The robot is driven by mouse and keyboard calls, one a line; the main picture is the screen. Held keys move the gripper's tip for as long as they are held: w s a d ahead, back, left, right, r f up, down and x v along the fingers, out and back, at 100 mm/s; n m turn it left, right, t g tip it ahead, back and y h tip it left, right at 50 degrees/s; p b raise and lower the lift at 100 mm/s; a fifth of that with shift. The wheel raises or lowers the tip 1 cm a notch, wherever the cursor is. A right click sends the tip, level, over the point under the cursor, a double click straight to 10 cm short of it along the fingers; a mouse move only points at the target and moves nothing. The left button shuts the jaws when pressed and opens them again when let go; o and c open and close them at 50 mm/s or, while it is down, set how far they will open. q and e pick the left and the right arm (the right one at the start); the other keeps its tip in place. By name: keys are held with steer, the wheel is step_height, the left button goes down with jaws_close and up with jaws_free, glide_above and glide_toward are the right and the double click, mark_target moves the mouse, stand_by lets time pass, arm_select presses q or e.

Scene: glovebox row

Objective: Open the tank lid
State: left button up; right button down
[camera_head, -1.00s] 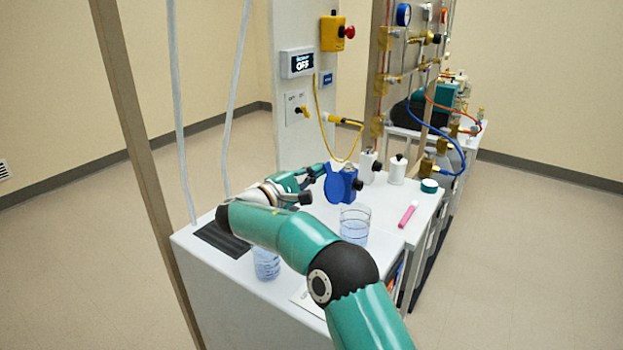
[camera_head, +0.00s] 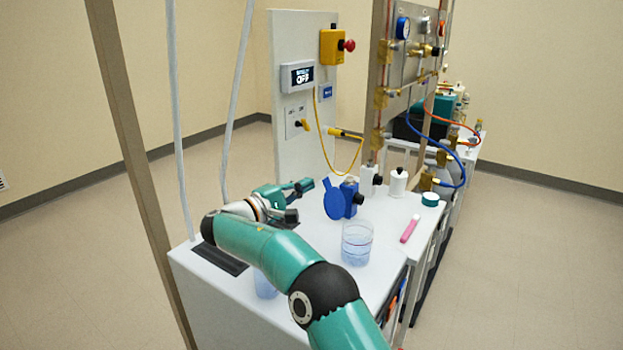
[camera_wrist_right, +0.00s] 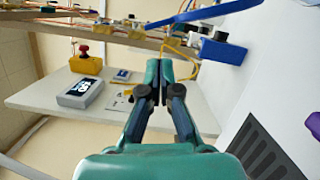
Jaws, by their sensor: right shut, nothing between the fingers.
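A blue round lid (camera_head: 333,203) stands steeply tilted at the left side of a small blue block (camera_head: 349,192) with a dark knob, on the white bench top. In the right wrist view the lid (camera_wrist_right: 203,12) shows nearly edge-on, angled away from the blue block (camera_wrist_right: 222,51). My right gripper (camera_head: 299,200) is left of the lid, apart from it, with shut, empty fingers. It also shows in the right wrist view (camera_wrist_right: 160,90). The opening behind the lid is hidden. My left gripper is not in view.
A clear beaker (camera_head: 357,243) stands in front of the blue block, and another (camera_head: 264,284) is partly behind my right arm. A pink stick (camera_head: 410,229) and a green-capped jar (camera_head: 430,199) lie to the right. A panel (camera_head: 297,120) with a yellow cable stands behind.

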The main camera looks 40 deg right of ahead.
steer(key=s+a, duration=0.1)
steer(key=a, duration=0.8)
steer(key=shift+s+b, duration=0.35)
steer(key=shift+s, duration=0.05)
